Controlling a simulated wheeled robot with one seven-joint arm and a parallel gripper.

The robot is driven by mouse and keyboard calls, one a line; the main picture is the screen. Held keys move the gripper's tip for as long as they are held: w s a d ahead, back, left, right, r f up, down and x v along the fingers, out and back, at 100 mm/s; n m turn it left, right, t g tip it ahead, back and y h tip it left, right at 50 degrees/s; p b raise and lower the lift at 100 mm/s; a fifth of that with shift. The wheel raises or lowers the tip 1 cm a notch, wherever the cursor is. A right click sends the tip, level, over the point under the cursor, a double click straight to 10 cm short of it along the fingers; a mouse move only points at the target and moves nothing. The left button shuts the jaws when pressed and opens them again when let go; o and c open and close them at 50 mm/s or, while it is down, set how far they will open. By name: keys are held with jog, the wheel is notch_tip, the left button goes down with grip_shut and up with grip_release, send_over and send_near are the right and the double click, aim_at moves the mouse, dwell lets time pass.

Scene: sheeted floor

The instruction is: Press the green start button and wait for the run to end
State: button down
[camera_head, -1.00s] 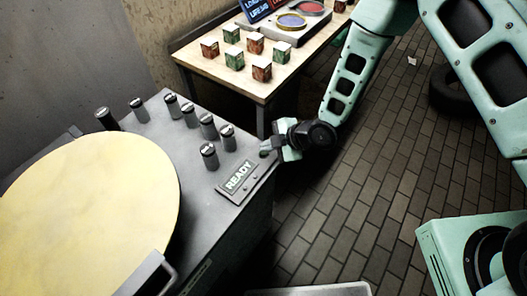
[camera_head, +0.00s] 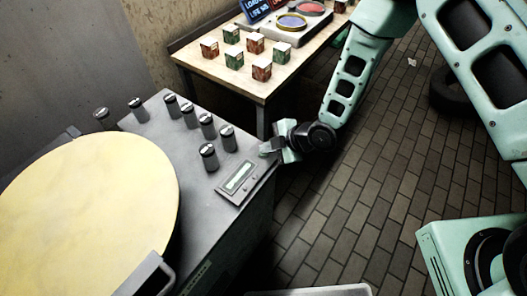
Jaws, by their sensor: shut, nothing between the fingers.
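A grey machine (camera_head: 205,200) with a large round pale-yellow top (camera_head: 90,210) stands at the left. Its small display panel (camera_head: 239,177) sits near the right edge and shows a light strip too blurred to read. My gripper (camera_head: 266,149) is shut and empty, with its tips at the machine's right edge just above the display. The tips are at or very near the top surface; I cannot tell if they touch. I cannot make out the green start button, which is likely hidden by the gripper.
Several dark cylinders with pale caps (camera_head: 208,155) stand on the machine behind the display. A wooden table (camera_head: 225,75) at the back holds several small boxes (camera_head: 262,69) and a tray with coloured discs (camera_head: 291,21). A tyre (camera_head: 451,90) lies at right; the brick floor between is clear.

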aim_at(268, 154)
jog(key=shift+r, duration=0.1)
jog(key=shift+r+p, duration=0.45)
jog(key=shift+r, duration=0.2)
jog(key=shift+r, duration=0.15)
jog(key=shift+r+p, duration=1.45)
jog(key=shift+r, duration=0.9)
